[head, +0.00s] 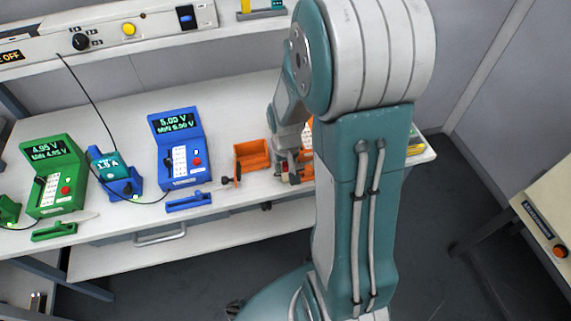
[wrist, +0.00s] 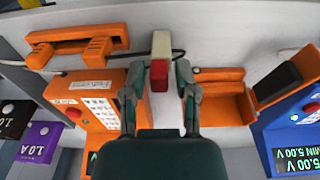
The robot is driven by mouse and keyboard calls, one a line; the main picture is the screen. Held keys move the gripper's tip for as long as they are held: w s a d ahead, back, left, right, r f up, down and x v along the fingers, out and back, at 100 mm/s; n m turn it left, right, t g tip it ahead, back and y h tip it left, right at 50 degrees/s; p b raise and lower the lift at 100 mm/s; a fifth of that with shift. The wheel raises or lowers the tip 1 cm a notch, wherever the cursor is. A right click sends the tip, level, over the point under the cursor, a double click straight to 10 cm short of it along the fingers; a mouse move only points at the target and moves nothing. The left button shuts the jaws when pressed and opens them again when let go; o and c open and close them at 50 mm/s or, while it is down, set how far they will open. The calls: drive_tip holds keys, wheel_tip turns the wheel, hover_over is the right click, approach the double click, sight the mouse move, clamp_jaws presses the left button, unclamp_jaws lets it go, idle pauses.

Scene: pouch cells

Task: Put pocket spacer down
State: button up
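A small block, white at one end and red at the other (wrist: 160,75), lies on the bench between my gripper's fingers in the wrist view; I take it for the pocket spacer. My gripper (wrist: 160,76) has its fingers spread, with a narrow gap showing on each side of the block, so it looks open around it. In the head view my gripper (head: 287,172) is low over the bench, near its front edge, just right of the orange open holder (head: 252,156). That holder also shows right of my fingers in the wrist view (wrist: 222,106).
An orange meter (wrist: 92,98) and an orange cradle (wrist: 75,38) are close left of my fingers. A dark cable runs behind the block. The blue 5.00 V meter (head: 180,148) and green meter (head: 52,175) stand further left on the white bench (head: 125,225).

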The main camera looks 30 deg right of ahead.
idle(0.3)
wheel_tip(320, 180, up, 12)
drive_tip(key=s+a+r+n+t, duration=0.3)
drive_tip(key=s+a+r+t, duration=0.1)
drive_tip(key=s+a+r, duration=0.7)
drive_tip(key=shift+s+t, duration=0.4)
drive_tip(key=shift+s, duration=0.15)
drive_tip(key=shift+d, duration=0.2)
